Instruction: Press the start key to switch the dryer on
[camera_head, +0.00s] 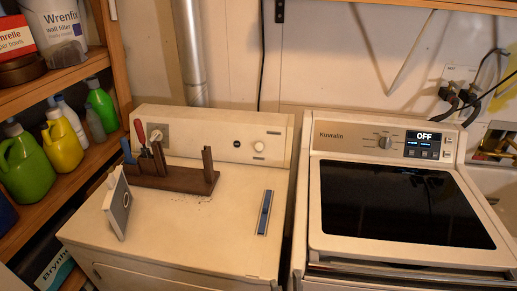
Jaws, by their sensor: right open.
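Two white machines stand side by side, and I cannot read which one is the dryer. The left machine (215,222) has a metal duct behind it and a back panel with a dial (157,136), a small dark round button (236,143) and a pale knob (258,147). The right machine (318,246), marked Kuvratin, has a dark glass lid, a dial (385,142) and a display (424,136) reading OFF. Small keys sit below and beside the display. No start label is legible. I can make out neither gripper in the head view.
A brown wooden rack (180,180) with tools, a tilted pale box (117,205) and a blue-grey bar (264,212) are on the left machine's top. A shelf (95,160) with bottles stands at left. Cables and a sink edge are at right. The glass lid is clear.

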